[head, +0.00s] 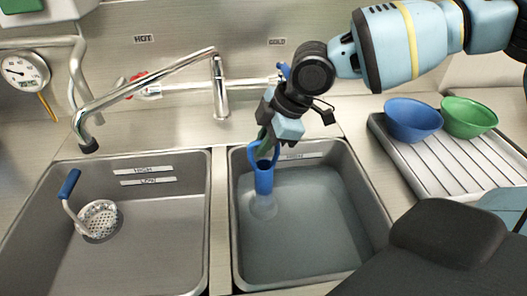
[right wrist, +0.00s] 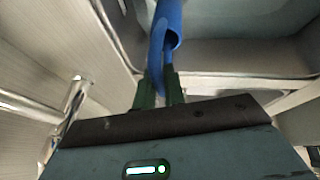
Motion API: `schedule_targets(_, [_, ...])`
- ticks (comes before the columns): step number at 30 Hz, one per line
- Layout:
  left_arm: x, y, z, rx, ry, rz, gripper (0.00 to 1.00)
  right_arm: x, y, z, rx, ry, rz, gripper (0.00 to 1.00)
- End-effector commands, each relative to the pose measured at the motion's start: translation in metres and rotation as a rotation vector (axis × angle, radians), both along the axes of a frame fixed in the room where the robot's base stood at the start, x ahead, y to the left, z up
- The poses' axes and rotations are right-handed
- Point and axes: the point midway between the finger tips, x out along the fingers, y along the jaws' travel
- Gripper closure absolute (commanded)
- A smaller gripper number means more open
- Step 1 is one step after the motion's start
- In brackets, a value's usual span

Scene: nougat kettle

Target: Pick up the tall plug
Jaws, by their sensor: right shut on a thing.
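The tall plug (head: 263,178) is a blue tube with a looped handle at its top. It stands roughly upright in the right sink basin, its lower end in the water. My right gripper (head: 264,143) reaches down from above and is shut on the handle loop. In the right wrist view the blue plug (right wrist: 166,38) runs up from between the green fingers of the gripper (right wrist: 160,92). Whether its base touches the basin floor is hard to tell through the water. My left gripper is not in view.
The right basin (head: 345,235) holds water. The left basin (head: 160,235) contains a blue-handled strainer ladle (head: 98,218). A metal faucet (head: 150,88) spans behind the basins. Blue (head: 413,120) and green (head: 468,117) bowls sit on the ribbed drainboard (head: 440,165) at right.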

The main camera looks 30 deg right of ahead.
Motion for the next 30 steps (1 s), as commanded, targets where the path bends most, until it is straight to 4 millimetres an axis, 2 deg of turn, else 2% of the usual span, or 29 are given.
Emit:
schedule_targets(1, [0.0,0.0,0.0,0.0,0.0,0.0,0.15,0.001,0.0,0.011,0.002,-0.007,-0.001,1.0])
schedule_targets(18, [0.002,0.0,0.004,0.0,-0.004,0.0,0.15,-0.102,-0.003,0.017,0.002,-0.003,0.001,1.0])
schedule_targets(26, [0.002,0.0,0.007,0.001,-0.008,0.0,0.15,-0.133,-0.003,0.02,0.003,-0.005,0.002,1.0])
schedule_targets(30, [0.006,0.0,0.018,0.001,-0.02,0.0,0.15,-0.138,-0.005,0.021,-0.003,0.0,-0.002,1.0])
